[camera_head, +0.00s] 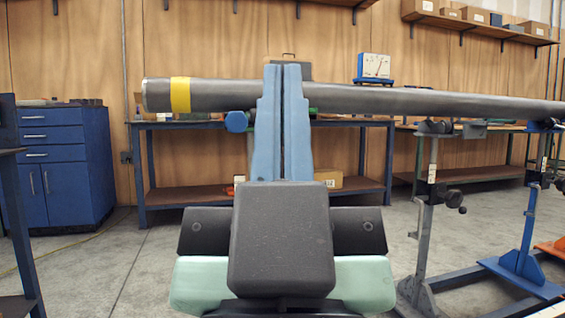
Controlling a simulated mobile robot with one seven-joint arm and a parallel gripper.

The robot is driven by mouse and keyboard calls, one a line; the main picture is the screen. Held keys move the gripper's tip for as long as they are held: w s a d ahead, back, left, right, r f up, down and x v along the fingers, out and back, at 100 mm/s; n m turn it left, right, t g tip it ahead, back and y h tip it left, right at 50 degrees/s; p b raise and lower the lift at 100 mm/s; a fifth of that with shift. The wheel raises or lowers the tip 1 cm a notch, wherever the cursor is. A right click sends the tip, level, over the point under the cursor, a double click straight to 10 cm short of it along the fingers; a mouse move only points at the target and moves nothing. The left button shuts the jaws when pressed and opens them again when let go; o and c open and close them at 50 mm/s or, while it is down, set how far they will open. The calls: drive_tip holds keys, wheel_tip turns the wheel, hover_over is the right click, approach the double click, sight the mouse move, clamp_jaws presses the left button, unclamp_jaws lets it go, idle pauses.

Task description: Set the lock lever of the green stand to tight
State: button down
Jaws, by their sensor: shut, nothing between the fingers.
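My gripper (283,72) is at the centre of the view, pointing up and away, with its two blue fingers shut together and nothing between them. It stands in front of a long grey pipe (210,95) with a yellow band near its left end. The green stand is mostly or wholly hidden behind my gripper and arm. A small green part (312,112) shows just right of the fingers, under the pipe; I cannot tell if it belongs to the stand. A blue knob (236,121) shows just left of the fingers. The lock lever's setting cannot be made out.
A grey stand (427,195) and a blue stand (526,225) are under the pipe at right. A workbench (190,196) runs along the back wall, with a blue cabinet (65,155) at left.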

wheel_tip(320, 180, up, 24)
drive_tip(key=p, duration=2.1)
drive_tip(key=shift+f, duration=0.15)
drive_tip(key=shift+w, duration=0.1)
